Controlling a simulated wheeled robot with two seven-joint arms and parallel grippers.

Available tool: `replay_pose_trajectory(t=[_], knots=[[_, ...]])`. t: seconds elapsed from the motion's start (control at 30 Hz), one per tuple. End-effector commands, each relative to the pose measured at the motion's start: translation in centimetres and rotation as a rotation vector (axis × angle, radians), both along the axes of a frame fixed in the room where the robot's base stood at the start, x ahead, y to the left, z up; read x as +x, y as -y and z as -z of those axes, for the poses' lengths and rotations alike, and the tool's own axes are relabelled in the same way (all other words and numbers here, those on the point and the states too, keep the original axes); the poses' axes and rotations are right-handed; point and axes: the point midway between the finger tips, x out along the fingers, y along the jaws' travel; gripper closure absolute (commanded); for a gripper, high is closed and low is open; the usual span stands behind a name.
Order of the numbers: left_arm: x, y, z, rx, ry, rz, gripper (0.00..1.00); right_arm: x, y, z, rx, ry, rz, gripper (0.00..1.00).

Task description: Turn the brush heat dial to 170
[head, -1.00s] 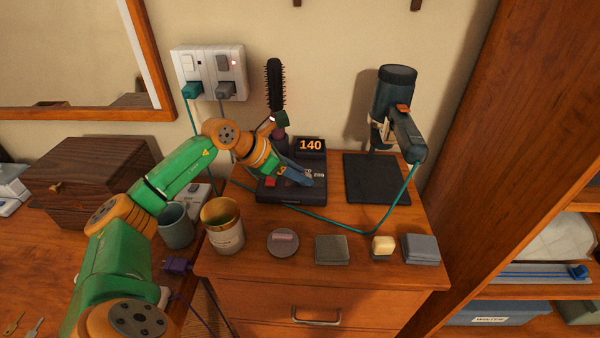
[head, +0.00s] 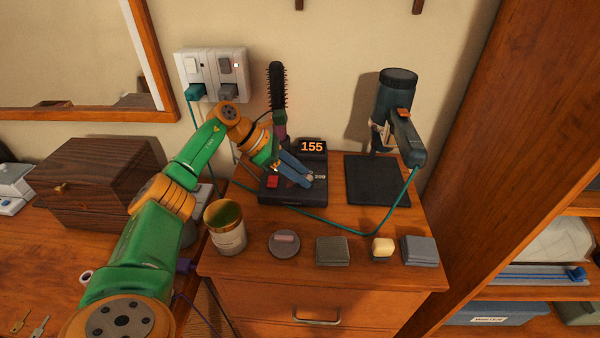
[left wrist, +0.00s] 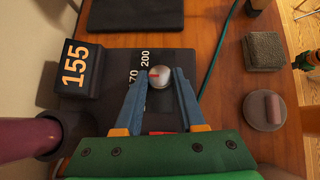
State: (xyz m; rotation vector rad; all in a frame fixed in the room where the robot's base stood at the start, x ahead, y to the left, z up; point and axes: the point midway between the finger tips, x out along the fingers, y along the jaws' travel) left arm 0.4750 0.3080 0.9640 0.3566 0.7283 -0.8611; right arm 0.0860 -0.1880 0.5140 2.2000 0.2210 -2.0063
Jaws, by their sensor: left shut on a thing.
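The brush heat dial (left wrist: 159,77) is a pale round knob with a red mark, on the dark brush base (head: 268,196). The display (head: 312,147) behind it reads 155, and it reads 155 in the left wrist view (left wrist: 75,66) too. My left gripper (head: 308,181) reaches down from the left with its blue fingers shut on the dial, one on each side in the left wrist view (left wrist: 160,80). Printed numbers 200 and part of another, ending in 70, show beside the dial. The round brush (head: 277,88) stands upright behind my gripper.
A hair dryer (head: 398,115) hangs on a stand to the right, with a teal cord (head: 405,205) looping across the cabinet top. A wall socket (head: 211,75) is behind.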

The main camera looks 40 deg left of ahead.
Motion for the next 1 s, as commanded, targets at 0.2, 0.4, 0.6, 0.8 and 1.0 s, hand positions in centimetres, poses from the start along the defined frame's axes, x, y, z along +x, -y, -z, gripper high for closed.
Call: replay_pose_trajectory(t=[0.2,0.4,0.6,0.8,1.0], knots=[[0.0,0.0,0.0,0.002,-0.001,-0.001,1.00,0.0,0.0,0.0,0.000,0.000,0.000,1.00],[0.0,0.0,0.0,0.002,-0.001,-0.001,0.31,0.0,0.0,0.0,0.000,0.000,0.000,1.00],[0.0,0.0,0.0,0.001,-0.001,-0.001,0.31,0.0,0.0,0.0,0.000,0.000,0.000,1.00],[-1.4,-2.0,-2.1,0.003,0.003,-0.006,0.31,0.0,0.0,1.0,0.000,0.000,0.000,1.00],[-2.8,-3.8,-4.7,0.001,0.001,-0.003,0.31,0.0,0.0,1.1,0.000,0.000,0.000,1.00]])
